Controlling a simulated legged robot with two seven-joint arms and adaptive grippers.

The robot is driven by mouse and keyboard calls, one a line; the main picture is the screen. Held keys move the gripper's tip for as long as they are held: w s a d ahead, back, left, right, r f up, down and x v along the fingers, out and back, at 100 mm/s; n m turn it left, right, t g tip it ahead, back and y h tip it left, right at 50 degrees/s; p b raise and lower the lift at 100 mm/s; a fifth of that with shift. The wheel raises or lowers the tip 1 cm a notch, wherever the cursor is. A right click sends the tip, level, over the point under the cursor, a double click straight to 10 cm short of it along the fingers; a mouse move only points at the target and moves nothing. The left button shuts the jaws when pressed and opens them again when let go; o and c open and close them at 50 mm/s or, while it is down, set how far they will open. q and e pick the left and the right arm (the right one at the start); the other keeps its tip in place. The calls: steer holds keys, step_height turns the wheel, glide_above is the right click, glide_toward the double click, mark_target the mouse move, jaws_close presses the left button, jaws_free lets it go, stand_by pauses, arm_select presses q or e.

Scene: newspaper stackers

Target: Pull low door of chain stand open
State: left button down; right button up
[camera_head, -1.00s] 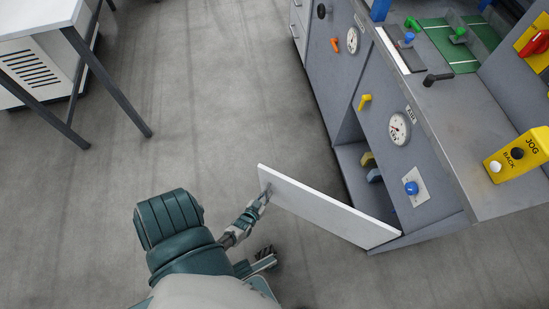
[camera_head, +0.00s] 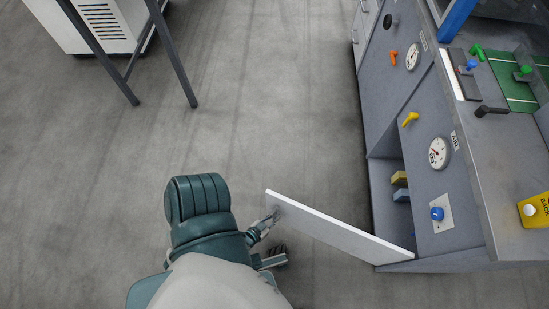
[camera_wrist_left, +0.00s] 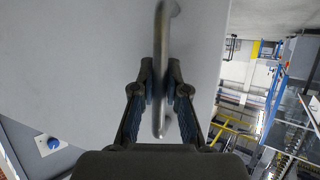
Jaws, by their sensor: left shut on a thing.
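The low door (camera_head: 338,228) of the grey chain stand (camera_head: 432,130) is swung open, reaching out left from the stand's lower front. My left gripper (camera_head: 274,217) is at the door's free end. In the left wrist view my left gripper (camera_wrist_left: 160,85) is shut on the door's metal bar handle (camera_wrist_left: 163,45), with the light grey door panel (camera_wrist_left: 80,60) behind it. A yellow block (camera_head: 399,178) and a blue block show inside the open compartment. A second gripper part (camera_head: 272,262) shows below the left one, but its jaws are not clear.
The stand's front carries a yellow lever (camera_head: 410,119), a round gauge (camera_head: 439,153) and a blue knob (camera_head: 437,213). A dark-legged table (camera_head: 172,52) and a white cabinet (camera_head: 95,22) stand at the upper left. The floor between is clear.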

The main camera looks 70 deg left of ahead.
mark_target(281, 206)
arm_select(q)
steer(key=c, duration=1.2)
jaws_free()
steer(key=shift+d, duration=0.15)
step_height(281, 206, up, 10)
